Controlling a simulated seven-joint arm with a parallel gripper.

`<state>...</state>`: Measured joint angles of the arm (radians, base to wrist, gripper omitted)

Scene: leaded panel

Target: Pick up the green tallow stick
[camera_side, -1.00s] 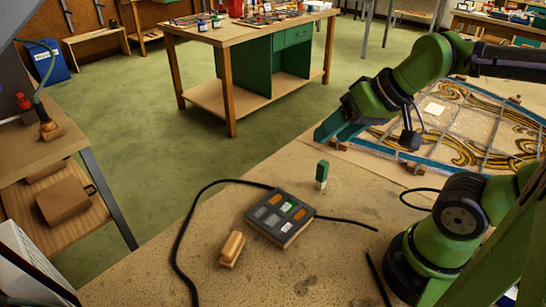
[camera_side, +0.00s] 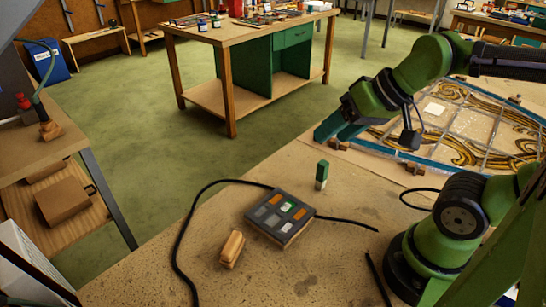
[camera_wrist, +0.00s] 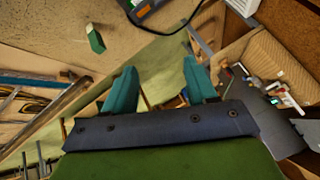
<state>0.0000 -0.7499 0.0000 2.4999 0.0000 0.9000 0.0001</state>
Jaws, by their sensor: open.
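The green tallow stick (camera_side: 322,170) stands upright on the bench top, with a green upper part and a pale lower end. It also shows in the wrist view as a small green and white block (camera_wrist: 96,40) at the upper left, beyond the fingers. My gripper (camera_side: 334,133) is above and behind the stick in the side view, apart from it. In the wrist view my gripper (camera_wrist: 157,88) has its two teal fingers spread, with nothing between them.
A dark box with coloured tiles (camera_side: 281,214) and a cable sits left of the stick. A wooden block (camera_side: 232,249) lies in front of it. A leaded glass panel (camera_side: 455,125) lies at the right behind. Bare bench surrounds the stick.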

